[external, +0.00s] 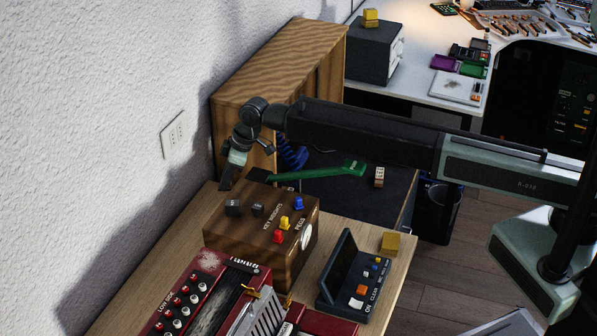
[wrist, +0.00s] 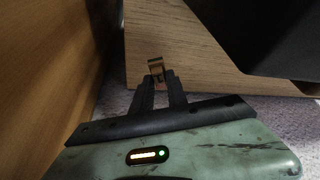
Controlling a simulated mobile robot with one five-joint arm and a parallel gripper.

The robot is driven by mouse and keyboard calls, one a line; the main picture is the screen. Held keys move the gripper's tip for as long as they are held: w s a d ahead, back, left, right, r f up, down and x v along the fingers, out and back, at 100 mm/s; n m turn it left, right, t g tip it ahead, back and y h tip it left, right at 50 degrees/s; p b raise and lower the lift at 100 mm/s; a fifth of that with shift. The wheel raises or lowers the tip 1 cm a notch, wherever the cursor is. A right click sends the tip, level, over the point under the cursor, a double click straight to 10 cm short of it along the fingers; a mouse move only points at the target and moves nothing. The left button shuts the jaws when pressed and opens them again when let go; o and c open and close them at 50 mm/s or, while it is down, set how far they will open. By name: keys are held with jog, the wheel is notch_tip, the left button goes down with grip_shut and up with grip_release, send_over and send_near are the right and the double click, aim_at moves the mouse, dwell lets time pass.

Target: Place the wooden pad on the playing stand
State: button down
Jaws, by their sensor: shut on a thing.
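My gripper (external: 226,184) hangs at the wall-side back corner of the wooden table, behind a dark wooden box. In the wrist view my gripper (wrist: 157,80) has its two dark fingers close together on a small brown piece, probably the wooden pad (wrist: 156,67). It sticks out past the fingertips, over the light wood tabletop. In the external view the held piece is too small or hidden to make out. I cannot tell for sure which thing is the playing stand.
The dark wooden box (external: 257,228) bears pegs and weights. A wooden cabinet (external: 285,75) stands behind. A green bar (external: 320,172) lies beyond the box.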

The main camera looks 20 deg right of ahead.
notch_tip(320, 180, down, 4)
jog(key=b, duration=0.3)
jog(key=shift+r, duration=0.35)
jog(key=shift+f, duration=0.15)
jog(key=c, duration=1.7)
grip_release()
jog(key=shift+c, duration=0.2)
jog(key=o, duration=0.4)
